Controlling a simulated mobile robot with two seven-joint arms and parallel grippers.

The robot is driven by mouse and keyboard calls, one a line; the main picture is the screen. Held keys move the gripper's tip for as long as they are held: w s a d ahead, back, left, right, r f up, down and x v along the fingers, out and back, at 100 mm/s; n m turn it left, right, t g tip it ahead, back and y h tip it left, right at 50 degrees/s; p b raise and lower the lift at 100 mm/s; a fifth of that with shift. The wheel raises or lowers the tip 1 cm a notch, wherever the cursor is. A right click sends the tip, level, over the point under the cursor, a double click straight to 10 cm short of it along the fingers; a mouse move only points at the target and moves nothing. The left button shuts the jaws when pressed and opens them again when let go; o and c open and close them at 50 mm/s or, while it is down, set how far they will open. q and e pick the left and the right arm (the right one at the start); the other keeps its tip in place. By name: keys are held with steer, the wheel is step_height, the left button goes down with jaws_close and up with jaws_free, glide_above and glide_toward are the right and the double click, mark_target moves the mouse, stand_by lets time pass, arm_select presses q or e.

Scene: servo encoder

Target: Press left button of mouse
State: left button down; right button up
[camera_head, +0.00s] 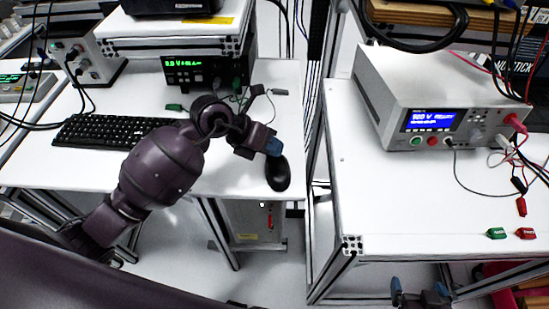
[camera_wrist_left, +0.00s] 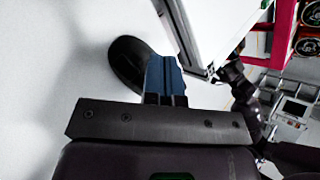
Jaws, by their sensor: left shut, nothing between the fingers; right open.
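The black mouse (camera_head: 278,174) lies on the white left table near its right edge. It also shows in the left wrist view (camera_wrist_left: 125,62), partly hidden behind my fingers. My left gripper (camera_head: 273,147) is shut and empty, with its blue fingertips at the far end of the mouse in the head view. In the left wrist view the closed blue fingers (camera_wrist_left: 165,75) overlap the mouse's right side. I cannot tell whether they touch it. The mouse buttons cannot be made out. My right gripper (camera_head: 420,294) is open at the bottom edge of the head view, away from the mouse.
A black keyboard (camera_head: 112,131) lies left of the mouse, partly behind my left arm. A power supply with a green display (camera_head: 199,75) stands behind. A gap separates the left table from the right table (camera_head: 370,215), which carries a white instrument (camera_head: 425,95) and cables.

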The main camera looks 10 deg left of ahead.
mark_target(272, 159)
arm_select(q)
steer(key=shift+r, duration=0.15)
arm_select(e)
steer(key=shift+r, duration=0.1)
arm_select(q)
steer(key=shift+r+p, duration=2)
steer(key=shift+r, duration=0.45)
arm_select(e)
steer(key=shift+w+r, duration=0.25)
steer(key=shift+r, duration=1.05)
steer(key=shift+w+r, duration=0.25)
steer(key=shift+r, duration=1.05)
arm_select(q)
steer(key=shift+f, duration=0.1)
arm_select(e)
steer(key=shift+f, duration=0.1)
arm_select(q)
steer(key=shift+a, duration=0.1)
arm_select(e)
steer(key=shift+a, duration=0.1)
